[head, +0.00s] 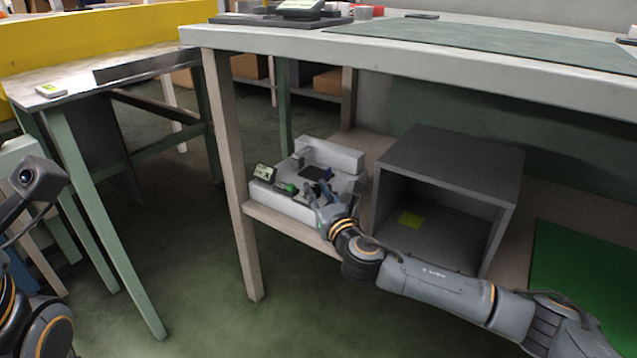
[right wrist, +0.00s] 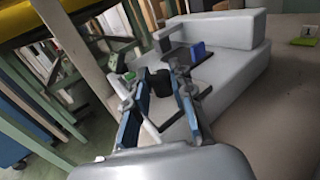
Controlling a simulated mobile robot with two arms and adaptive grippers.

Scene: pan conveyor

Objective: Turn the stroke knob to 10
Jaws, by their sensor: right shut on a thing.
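A light grey machine (head: 338,157) stands on the lower shelf of the workbench, with a small lit display (head: 265,172) at its left end and a green button (head: 290,188) near it. It also fills the middle of the right wrist view (right wrist: 232,75). My right gripper (head: 313,195) reaches it from the right. In the right wrist view its fingers (right wrist: 154,84) are shut on a black knob (right wrist: 158,80), one on each side. The knob's marking cannot be read. At the left edge only part of my left arm shows; its gripper is out of view.
A dark grey open box (head: 455,155) with a yellow note inside stands right of the machine. The thick bench top (head: 400,50) hangs above the shelf. A bench leg (head: 233,180) is close on the left. A green mat (head: 580,270) lies at right.

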